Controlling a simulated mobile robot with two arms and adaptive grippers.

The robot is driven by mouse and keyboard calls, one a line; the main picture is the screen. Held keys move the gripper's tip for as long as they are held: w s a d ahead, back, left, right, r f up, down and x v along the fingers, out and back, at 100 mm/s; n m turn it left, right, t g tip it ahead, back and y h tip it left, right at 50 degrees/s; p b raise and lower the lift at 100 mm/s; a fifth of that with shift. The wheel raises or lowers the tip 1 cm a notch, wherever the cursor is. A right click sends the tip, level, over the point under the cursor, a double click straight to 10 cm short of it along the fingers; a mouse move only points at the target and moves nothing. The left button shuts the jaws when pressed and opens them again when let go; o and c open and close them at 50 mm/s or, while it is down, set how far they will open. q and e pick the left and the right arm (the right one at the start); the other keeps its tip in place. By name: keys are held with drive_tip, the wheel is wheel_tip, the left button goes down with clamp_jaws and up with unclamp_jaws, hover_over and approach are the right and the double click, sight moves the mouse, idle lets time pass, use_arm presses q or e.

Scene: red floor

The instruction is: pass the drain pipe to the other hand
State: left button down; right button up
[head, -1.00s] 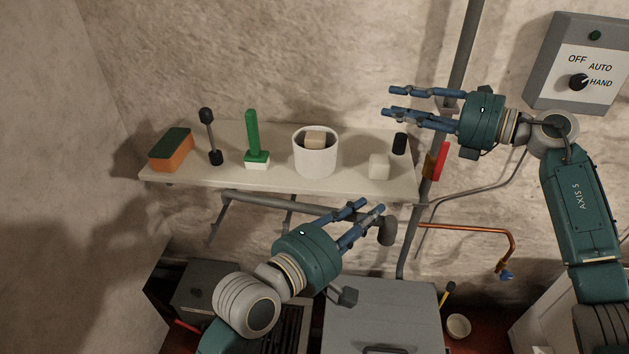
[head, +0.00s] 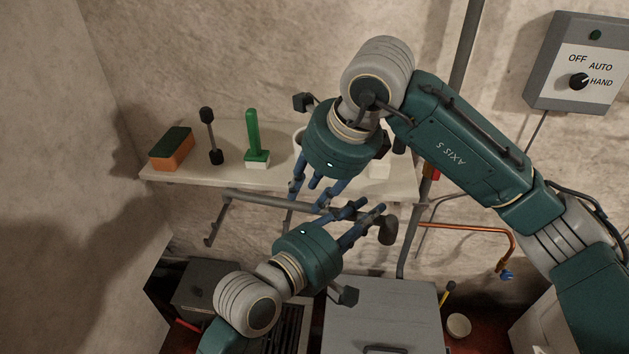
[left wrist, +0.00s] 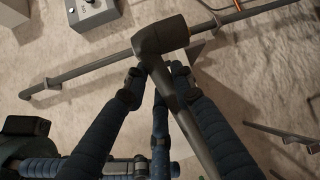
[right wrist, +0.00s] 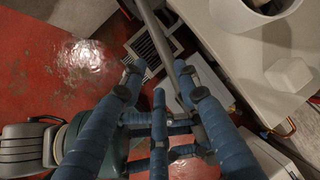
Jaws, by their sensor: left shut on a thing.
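The drain pipe is a long grey tube with a thick dark end (head: 388,230), in front of and just below the shelf in the head view. My left gripper (head: 362,216) is shut on it near that end. In the left wrist view the dark end of the pipe (left wrist: 160,36) sits just beyond the fingertips. My right gripper (head: 316,198) points down at the pipe from above, left of my left gripper, fingers spread. In the right wrist view the pipe (right wrist: 156,35) runs between or just past its open fingertips; I cannot tell whether they touch.
The white shelf (head: 190,181) holds a sponge (head: 171,149), a black-ended rod (head: 210,136), a green-handled brush (head: 254,140) and a white pot (right wrist: 255,12), partly hidden by my right arm. A copper pipe (head: 470,228) and grey cabinet (head: 380,310) are close. A switch box (head: 577,65) hangs right.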

sight(298, 210)
use_arm(q)
drive_tip(key=shift+r, duration=0.1)
use_arm(e)
drive_tip(key=x, duration=0.9)
clamp_jaws()
use_arm(q)
drive_tip(key=c, duration=1.4)
unclamp_jaws()
drive_tip(key=shift+o, duration=0.2)
drive_tip(key=shift+a, duration=0.1)
drive_tip(key=shift+w, duration=0.1)
